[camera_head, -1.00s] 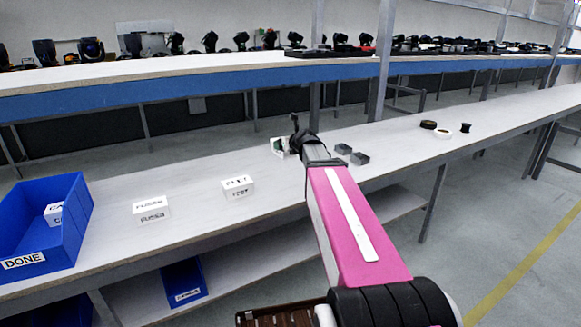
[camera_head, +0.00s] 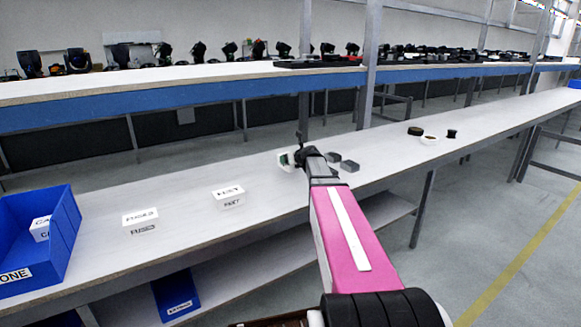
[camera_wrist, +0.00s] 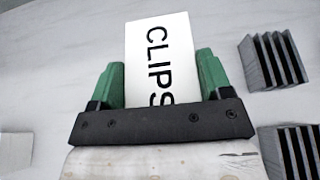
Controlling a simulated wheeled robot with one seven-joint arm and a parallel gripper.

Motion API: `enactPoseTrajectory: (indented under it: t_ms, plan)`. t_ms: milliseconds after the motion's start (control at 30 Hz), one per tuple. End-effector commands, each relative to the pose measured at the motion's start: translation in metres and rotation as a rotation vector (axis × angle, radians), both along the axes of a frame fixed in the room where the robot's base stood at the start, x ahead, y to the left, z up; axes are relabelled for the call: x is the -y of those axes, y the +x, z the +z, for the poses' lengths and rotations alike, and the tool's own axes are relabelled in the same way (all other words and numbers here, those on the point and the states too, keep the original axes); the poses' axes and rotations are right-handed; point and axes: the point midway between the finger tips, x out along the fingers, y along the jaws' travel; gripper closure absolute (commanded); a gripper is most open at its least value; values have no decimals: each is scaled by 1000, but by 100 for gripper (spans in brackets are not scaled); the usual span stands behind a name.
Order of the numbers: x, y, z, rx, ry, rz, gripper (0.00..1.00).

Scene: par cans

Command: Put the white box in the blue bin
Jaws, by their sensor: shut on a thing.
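A white box marked CLIPS (camera_wrist: 160,62) sits between the two green fingers of my gripper (camera_wrist: 160,80) in the wrist view. My gripper is shut on it. In the head view the same box (camera_head: 285,161) shows only in part, beside my gripper (camera_head: 296,158), at the bench top. I cannot tell whether it touches the bench. The blue bin (camera_head: 62,245) stands at the bench's left end, its label partly cut off by the picture edge. It holds another white box (camera_head: 40,229).
White boxes marked FUSES (camera_head: 140,220) and another label (camera_head: 229,197) stand on the bench (camera_head: 185,235) between bin and gripper. Dark finned blocks (camera_head: 349,166) lie just right of my gripper; they also show in the wrist view (camera_wrist: 272,61). Round items (camera_head: 430,140) lie farther right.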

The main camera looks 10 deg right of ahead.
Motion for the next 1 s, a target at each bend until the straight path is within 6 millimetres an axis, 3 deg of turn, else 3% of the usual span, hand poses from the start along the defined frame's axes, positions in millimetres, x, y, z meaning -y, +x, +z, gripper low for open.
enactPoseTrajectory:
  t_ms: [300,667,700,767,1000]
  plan:
    - [0,0,-36,-2,0,-2,55]
    - [0,-1,-39,-1,0,-2,55]
    - [0,-1,-40,-1,0,-2,21]
    - [0,-1,-39,-1,0,-2,2]
    - [0,-1,-39,-1,0,-2,2]
